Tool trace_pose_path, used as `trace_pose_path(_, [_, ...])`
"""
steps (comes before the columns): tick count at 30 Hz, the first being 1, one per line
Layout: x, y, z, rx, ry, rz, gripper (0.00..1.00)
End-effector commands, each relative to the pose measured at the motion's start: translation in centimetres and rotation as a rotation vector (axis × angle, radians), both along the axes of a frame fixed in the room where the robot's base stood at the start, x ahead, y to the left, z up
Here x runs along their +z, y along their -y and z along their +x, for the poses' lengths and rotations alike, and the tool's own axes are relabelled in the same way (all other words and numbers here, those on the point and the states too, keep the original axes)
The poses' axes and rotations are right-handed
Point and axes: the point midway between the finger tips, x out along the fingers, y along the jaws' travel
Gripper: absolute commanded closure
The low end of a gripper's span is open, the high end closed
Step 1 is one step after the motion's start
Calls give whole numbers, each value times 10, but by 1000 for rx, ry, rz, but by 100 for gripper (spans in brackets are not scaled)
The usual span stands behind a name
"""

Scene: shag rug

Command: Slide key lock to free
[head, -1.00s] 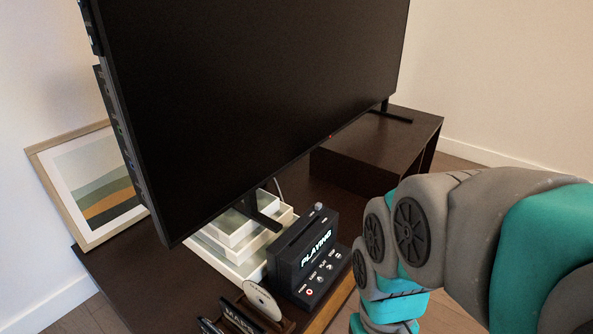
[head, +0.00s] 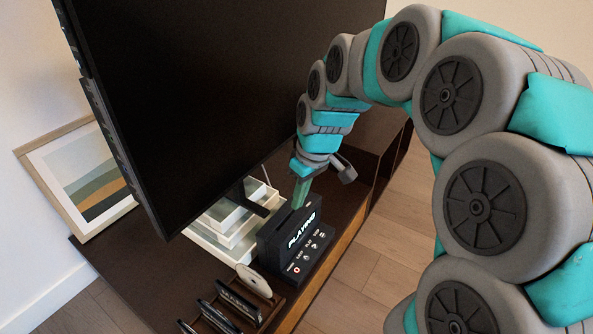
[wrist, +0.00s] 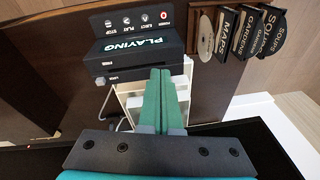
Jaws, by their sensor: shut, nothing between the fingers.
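The black player (head: 290,240) stands on the dark cabinet with "PLAYING" lit on its display and a row of small buttons on its front. In the wrist view the player (wrist: 110,60) shows a side face with a slot and small white markings, too small to read surely. My gripper (head: 298,203) is at the player's far top edge in the head view. In the wrist view its teal fingers (wrist: 160,74) are together, empty, close beside the player's face; contact cannot be told.
A large black screen (head: 200,90) rises behind and left of the player. White stacked trays (head: 225,222) lie behind it. A wooden rack (head: 245,300) with discs and cases stands in front. A framed picture (head: 80,178) leans on the wall. The cabinet's right edge is near.

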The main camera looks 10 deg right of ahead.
Motion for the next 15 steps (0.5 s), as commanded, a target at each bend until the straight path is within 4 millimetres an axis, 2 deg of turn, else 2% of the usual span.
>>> trace_pose_path(3, [9,2,51,63,54,21,100])
trace_pose_path(7, [9,8,100,123,115,30,100])
trace_pose_path(12, [4,18,141,171,169,26,100])
trace_pose_path(15, [3,23,154,184,189,23,100])
